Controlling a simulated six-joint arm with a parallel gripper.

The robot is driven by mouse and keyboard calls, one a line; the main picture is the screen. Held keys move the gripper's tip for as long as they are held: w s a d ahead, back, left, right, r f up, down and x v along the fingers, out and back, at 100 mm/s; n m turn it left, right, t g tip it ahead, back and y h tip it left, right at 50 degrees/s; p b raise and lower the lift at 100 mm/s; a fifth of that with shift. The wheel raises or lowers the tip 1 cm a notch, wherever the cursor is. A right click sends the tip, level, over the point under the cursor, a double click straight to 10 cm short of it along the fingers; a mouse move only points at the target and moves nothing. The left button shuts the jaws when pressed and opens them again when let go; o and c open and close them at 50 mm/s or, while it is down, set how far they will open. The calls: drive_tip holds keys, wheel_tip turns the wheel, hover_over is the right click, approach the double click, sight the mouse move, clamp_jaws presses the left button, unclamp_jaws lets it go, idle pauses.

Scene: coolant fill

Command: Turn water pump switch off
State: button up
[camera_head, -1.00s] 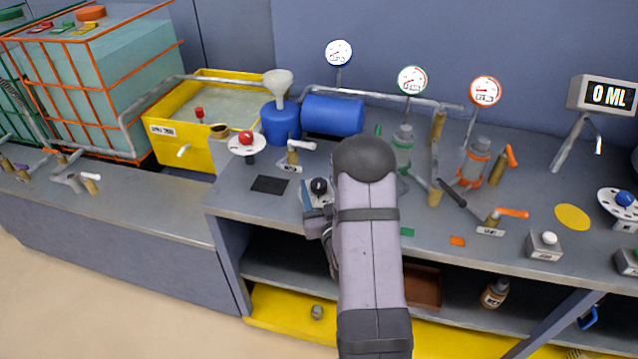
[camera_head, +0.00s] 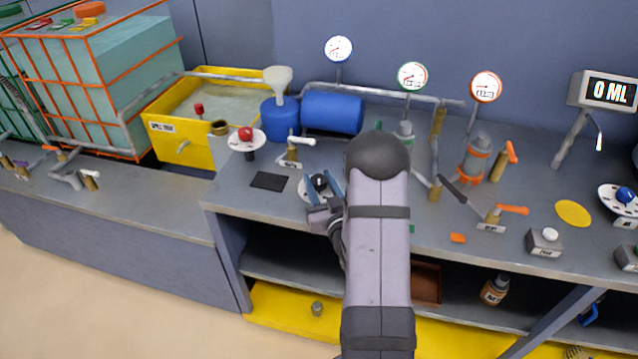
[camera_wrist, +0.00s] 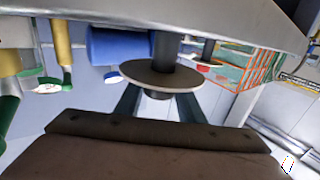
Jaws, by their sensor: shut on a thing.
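A rotary switch with a black knob (camera_head: 320,182) on a round pale plate (camera_head: 303,192) stands near the front edge of the bench; I cannot read its label. My gripper (camera_head: 316,180) is at this switch, with a blue finger on each side of the knob, shut on it. In the wrist view, the switch's round plate (camera_wrist: 150,75) is seen at an odd angle on a dark post, with the fingers (camera_wrist: 157,103) either side of the dark knob. My arm hides part of the bench to the right of the switch.
A red-knobbed dial (camera_head: 245,134) and a white-handled valve (camera_head: 295,147) stand behind and left of the switch. A black square (camera_head: 269,181) lies left of it. A blue drum (camera_head: 333,114) is behind. Orange-handled valves (camera_head: 499,211) stand to the right.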

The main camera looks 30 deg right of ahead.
sight(323, 187)
drive_tip(key=shift+n+y+b, duration=0.45)
drive_tip(key=shift+n+y, duration=0.45)
drive_tip(key=shift+y, duration=0.5)
drive_tip(key=o, duration=1)
drive_tip(key=shift+o, duration=0.2)
drive_tip(key=shift+s, duration=0.55)
drive_tip(key=shift+s+a+b, duration=0.2)
drive_tip(key=shift+s+b, duration=0.65)
drive_tip(key=shift+s, duration=2.3)
